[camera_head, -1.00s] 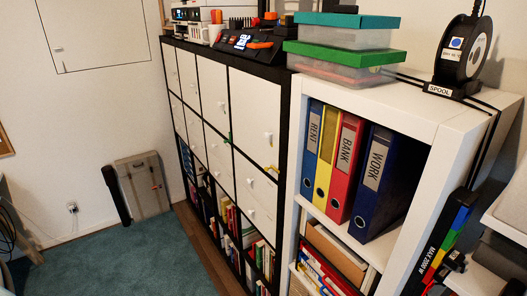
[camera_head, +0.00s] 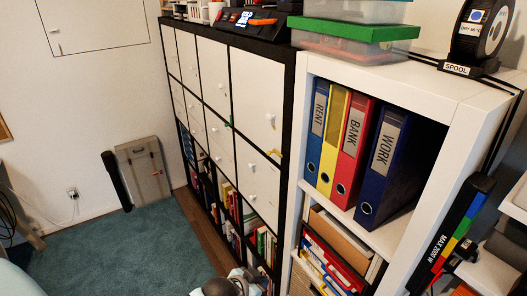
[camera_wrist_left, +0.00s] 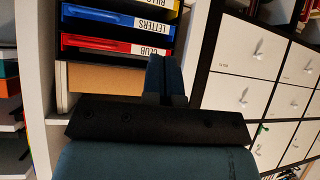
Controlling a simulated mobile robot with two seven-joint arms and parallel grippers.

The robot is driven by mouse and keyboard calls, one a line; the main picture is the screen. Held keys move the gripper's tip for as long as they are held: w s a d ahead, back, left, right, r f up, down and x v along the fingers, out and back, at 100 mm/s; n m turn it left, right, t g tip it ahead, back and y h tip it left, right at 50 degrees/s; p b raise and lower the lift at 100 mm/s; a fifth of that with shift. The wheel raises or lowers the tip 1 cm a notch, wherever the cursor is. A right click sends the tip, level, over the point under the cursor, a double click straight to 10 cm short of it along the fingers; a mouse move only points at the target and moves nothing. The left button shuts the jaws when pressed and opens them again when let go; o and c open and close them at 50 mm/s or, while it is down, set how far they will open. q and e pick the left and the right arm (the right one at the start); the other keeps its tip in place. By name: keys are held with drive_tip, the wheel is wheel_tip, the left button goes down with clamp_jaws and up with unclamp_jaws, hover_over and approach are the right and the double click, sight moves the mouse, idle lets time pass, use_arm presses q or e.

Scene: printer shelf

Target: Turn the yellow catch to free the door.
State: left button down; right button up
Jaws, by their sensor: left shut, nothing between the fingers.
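The yellow catch (camera_head: 274,153) is a small piece at the right edge of a white cabinet door (camera_head: 257,180), by the seam with the door above. A small green piece (camera_head: 227,125) sits at a seam further left. My left gripper shows at the bottom edge of the head view (camera_head: 240,284), below and in front of the cabinet, well apart from the catch. In the left wrist view, its fingers (camera_wrist_left: 165,80) are together with nothing between them. The white doors show at the right there, and I cannot make out the catch clearly. My right gripper is not in view.
A white shelf (camera_head: 455,95) with binders stands right of the black-framed cabinet. Books fill the cabinet's open lower row. The teal carpet (camera_head: 130,245) in front is mostly clear.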

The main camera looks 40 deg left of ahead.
use_arm(q)
drive_tip(key=w+a+r+b, duration=0.4)
drive_tip(key=w+a+r, duration=0.9)
drive_tip(key=w+r, duration=0.35)
drive_tip(key=w+a+r+h+b, duration=0.1)
drive_tip(key=a+r, duration=0.3)
drive_tip(key=r, duration=0.6)
drive_tip(key=w+a+r+m+g+h+b, duration=0.1)
drive_tip(key=a+r, duration=0.3)
drive_tip(key=r, duration=0.6)
